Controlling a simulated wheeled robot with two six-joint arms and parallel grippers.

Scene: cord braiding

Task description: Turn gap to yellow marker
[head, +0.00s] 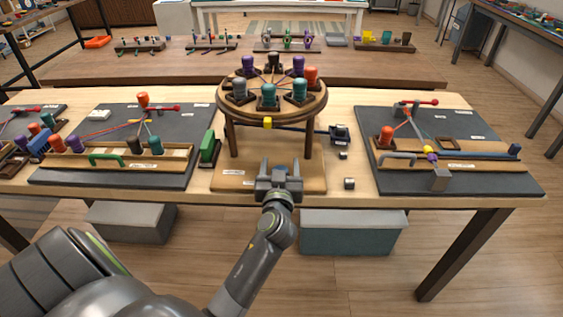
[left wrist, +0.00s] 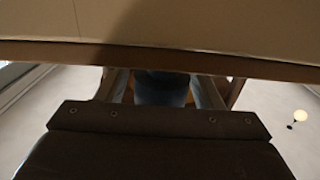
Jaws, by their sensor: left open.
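The round wooden braiding disk (head: 318,98) stands on legs at the table's middle, with several coloured bobbins around its top. A teal bobbin (head: 269,95) is at the front, above the yellow marker (head: 267,123) just under the rim. The gap between bobbins appears to be at the disk's left side, between the grey bobbin (head: 239,88) and a purple one (head: 248,66); it is small to make out. My left gripper (head: 280,163) is open in front of the stand, below disk level, apart from the rim. Its fingers (left wrist: 161,88) show in the left wrist view, below a broad tan surface.
A green block (head: 208,148) stands left of the stand. A small dark holder (head: 339,133) and small metal pieces (head: 349,183) lie to the right. Dark boards with cords, left (head: 122,118) and right (head: 465,122), flank the stand. Two grey-green boxes are under the table.

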